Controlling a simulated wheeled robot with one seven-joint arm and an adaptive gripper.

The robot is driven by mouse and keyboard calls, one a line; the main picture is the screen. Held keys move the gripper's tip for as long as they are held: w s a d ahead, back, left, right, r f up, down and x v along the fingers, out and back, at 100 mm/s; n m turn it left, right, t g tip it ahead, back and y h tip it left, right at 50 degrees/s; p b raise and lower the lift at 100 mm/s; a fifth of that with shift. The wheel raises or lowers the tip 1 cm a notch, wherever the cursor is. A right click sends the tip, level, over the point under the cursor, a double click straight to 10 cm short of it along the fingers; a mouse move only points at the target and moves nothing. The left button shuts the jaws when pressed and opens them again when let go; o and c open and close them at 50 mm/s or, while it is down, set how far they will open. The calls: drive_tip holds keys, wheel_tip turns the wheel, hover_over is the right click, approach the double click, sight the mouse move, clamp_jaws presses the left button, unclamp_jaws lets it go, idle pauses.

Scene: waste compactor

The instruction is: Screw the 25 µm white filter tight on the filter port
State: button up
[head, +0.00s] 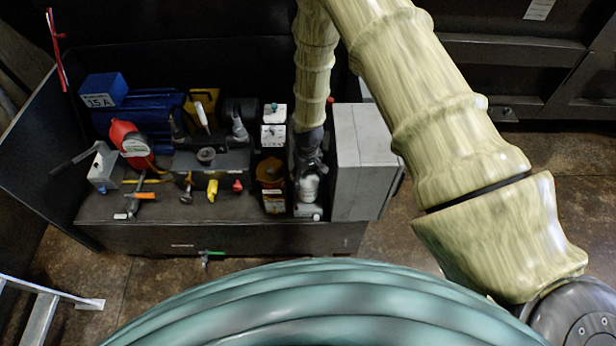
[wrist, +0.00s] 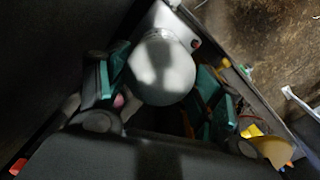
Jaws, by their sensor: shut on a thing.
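The white filter (head: 308,189) is a pale, rounded canister at the right end of the bench, just left of a grey cabinet. It stands roughly upright over a light grey base block (head: 308,211), where the filter port appears to be; the thread and any gap are hidden. My gripper (head: 308,168) reaches down from above and is shut on the white filter. In the wrist view the filter's round end (wrist: 161,68) sits between the teal finger pads of my gripper (wrist: 163,84). No micron marking is readable.
The grey cabinet (head: 358,160) stands close on the right. An amber-topped filter (head: 270,172) and white-topped units (head: 273,136) stand close on the left.

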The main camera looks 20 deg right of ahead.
drive_tip(key=m, duration=0.6)
drive_tip(key=o, duration=1.2)
drive_tip(key=shift+r, duration=0.1)
drive_tip(key=shift+c, duration=0.4)
drive_tip(key=shift+r+p, duration=2.05)
drive_tip(key=shift+r, duration=1.35)
drive_tip(key=shift+s+f, duration=0.1)
